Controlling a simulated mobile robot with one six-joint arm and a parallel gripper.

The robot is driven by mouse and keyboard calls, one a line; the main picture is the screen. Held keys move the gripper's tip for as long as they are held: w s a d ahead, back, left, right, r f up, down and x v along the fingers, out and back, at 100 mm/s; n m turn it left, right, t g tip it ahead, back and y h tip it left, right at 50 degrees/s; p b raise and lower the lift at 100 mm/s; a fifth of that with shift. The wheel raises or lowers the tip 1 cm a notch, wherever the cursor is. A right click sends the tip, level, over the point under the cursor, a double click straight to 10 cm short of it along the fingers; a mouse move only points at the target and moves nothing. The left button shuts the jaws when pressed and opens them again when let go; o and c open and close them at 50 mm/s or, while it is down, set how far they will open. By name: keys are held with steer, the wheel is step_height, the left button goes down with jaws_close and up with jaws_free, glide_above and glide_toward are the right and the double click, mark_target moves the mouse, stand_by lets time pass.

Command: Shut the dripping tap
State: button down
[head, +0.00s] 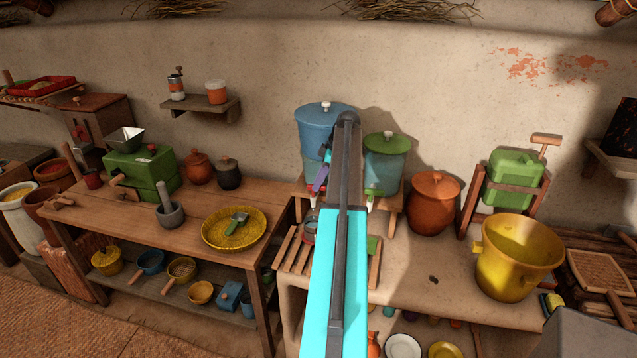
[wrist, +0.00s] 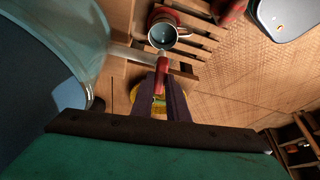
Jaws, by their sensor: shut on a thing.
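A blue water container (head: 315,125) with a clear lower part stands on a small wooden stand against the wall. Its red tap handle (wrist: 162,72) is between the purple fingers of my gripper (wrist: 162,85), which is shut on it. In the head view my gripper (head: 320,180) is partly hidden by my arm. A cup (wrist: 163,30) with a dark, bluish inside stands on a slatted board below the tap; it also shows in the head view (head: 310,228). I cannot make out any drops. A second, green-lidded container (head: 385,165) stands on the right with a white-tipped tap (head: 370,197).
A terracotta pot (head: 433,205) and a big yellow pot (head: 518,258) stand right of the stand. A wooden table (head: 190,212) on the left holds a mortar (head: 168,212) and a yellow tray (head: 234,245). The ledge in front of the terracotta pot is mostly clear.

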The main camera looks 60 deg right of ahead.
steer(key=shift+a+m+h+b, duration=0.15)
steer(key=shift+m+h+b, duration=0.25)
steer(key=shift+m+b, duration=0.45)
steer(key=c, duration=1.7)
jaws_free()
steer(key=shift+s+r, duration=0.1)
steer(key=shift+r, duration=0.05)
steer(key=shift+b+v, duration=1.7)
steer(key=shift+v, duration=5.05)
steer(key=shift+s, duration=0.2)
